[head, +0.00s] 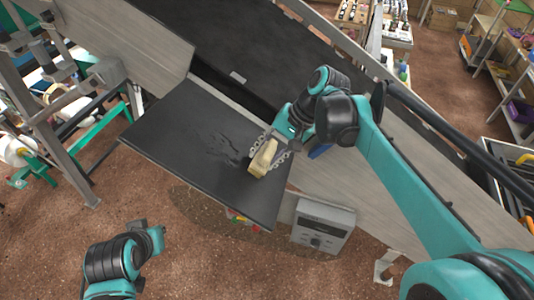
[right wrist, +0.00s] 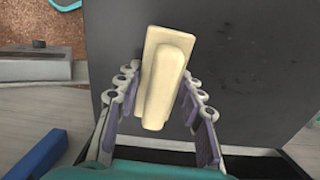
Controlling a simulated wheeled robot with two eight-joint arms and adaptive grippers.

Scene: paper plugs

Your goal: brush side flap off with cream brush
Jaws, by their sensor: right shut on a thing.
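The cream brush (head: 264,157) is in my right gripper (head: 270,150), over the right part of the dark side flap (head: 180,140). In the right wrist view the brush (right wrist: 165,65) sits between the two fingers of my right gripper (right wrist: 160,100), which are shut on it. The brush is at or just above the flap surface (right wrist: 240,60); I cannot tell if it touches. A patch of dark scraps or dust (head: 222,150) lies on the flap left of the brush. My left arm is low at the left, and the tip of its gripper (head: 157,235) is partly seen.
A wide dark belt (head: 240,45) with metal side walls runs behind the flap. A grey control box (head: 323,225) hangs at the flap's front right. A blue object (head: 320,151) lies beside the right gripper. Metal frame posts (head: 50,130) stand at the left.

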